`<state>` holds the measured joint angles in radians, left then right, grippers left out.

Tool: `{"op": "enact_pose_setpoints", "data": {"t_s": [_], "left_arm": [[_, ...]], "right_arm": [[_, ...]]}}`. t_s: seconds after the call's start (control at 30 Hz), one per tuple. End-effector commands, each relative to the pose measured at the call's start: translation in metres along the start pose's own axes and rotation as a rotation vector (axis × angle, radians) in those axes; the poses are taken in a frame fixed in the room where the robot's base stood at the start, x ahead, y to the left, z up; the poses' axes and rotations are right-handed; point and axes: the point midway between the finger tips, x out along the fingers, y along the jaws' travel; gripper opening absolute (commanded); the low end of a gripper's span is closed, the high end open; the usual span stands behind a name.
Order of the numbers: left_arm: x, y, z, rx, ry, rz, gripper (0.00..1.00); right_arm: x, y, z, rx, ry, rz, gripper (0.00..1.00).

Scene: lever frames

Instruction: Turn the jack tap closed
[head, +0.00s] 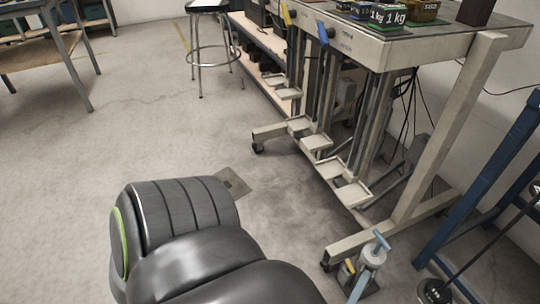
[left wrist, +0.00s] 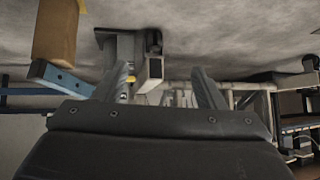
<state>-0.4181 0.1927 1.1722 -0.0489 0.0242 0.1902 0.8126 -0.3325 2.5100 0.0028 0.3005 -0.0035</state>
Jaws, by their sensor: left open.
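A small jack (head: 371,258) with a pale grey body stands on the floor at the bottom right of the head view, by the bench's near foot. A light blue T-shaped piece (head: 381,241) sits on its top; I cannot tell whether this is the tap or how far it is turned. My left gripper (left wrist: 161,68) is open in the left wrist view, with nothing clearly held between its fingers. A grey and pale blocky thing (left wrist: 150,72) shows beyond the fingers; I cannot tell if it is the jack. Neither gripper shows in the head view.
A steel-framed workbench (head: 405,52) with weights on top stands at the right. A stool (head: 208,50) stands at the back. The floor (head: 90,150) at left is clear.

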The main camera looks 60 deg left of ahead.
Motion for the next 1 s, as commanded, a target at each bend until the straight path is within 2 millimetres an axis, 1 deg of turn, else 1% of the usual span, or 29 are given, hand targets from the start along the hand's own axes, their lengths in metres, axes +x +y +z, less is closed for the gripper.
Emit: {"op": "enact_pose_setpoints", "data": {"t_s": [0.03,0.1,0.3,0.4,0.83,0.87,0.93,1.0], "left_arm": [[-0.009,0.0,-0.004,0.0,-0.015,-0.001,0.64],[-0.014,0.0,-0.003,0.002,-0.034,-0.002,0.64],[-0.025,0.001,0.001,0.003,-0.081,-0.005,0.64],[-0.028,0.001,0.002,0.005,-0.096,-0.006,0.64],[-0.03,0.001,0.005,0.007,-0.109,-0.007,0.64],[-0.03,0.001,0.005,0.007,-0.109,-0.007,0.66],[-0.03,0.001,0.005,0.007,-0.109,-0.007,0.75],[-0.03,0.001,0.005,0.007,-0.109,-0.007,0.76]], "right_arm": [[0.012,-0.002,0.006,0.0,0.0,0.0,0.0],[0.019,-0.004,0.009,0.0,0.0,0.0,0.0],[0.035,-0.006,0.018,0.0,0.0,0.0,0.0],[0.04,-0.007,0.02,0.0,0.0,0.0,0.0],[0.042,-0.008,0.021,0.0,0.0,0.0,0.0],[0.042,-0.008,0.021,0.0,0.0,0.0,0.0],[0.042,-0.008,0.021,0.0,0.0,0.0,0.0],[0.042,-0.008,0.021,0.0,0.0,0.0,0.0]]}}
